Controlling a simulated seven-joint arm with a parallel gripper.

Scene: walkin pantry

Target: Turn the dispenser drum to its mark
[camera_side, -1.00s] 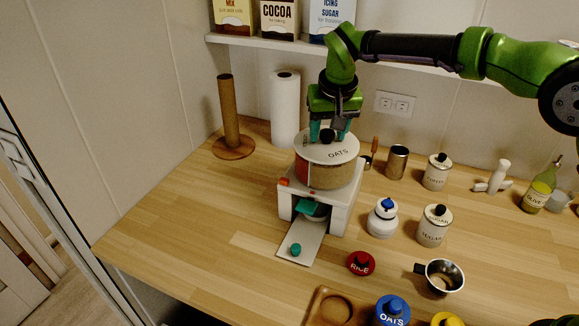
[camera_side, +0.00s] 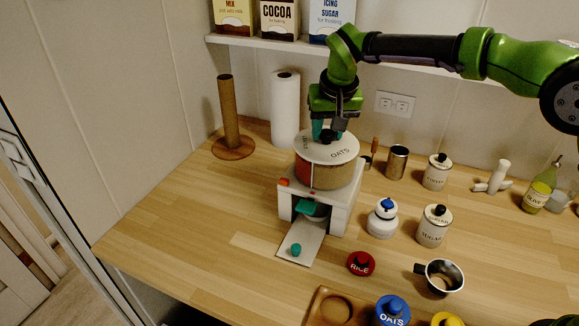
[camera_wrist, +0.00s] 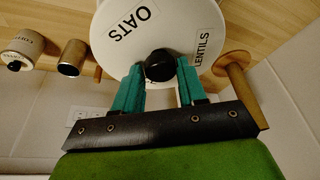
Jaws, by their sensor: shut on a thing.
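The dispenser drum (camera_side: 335,174) is a round bin with a white lid reading OATS and LENTILS, on a white stand (camera_side: 343,212). Its wall shows a reddish section and a tan section. My gripper (camera_side: 326,136) points down at the lid, its teal fingers shut on the black knob (camera_wrist: 160,65) at the lid's centre. The lid (camera_wrist: 205,25) also fills the top of the wrist view. An orange-red marker (camera_side: 284,183) sits on the stand's left front corner. A teal flap (camera_side: 306,207) and a bowl show in the stand's opening.
A pale ramp (camera_side: 300,243) with a teal knob (camera_side: 296,250) extends in front. A paper roll (camera_side: 286,108) and wooden holder (camera_side: 231,122) stand behind left.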

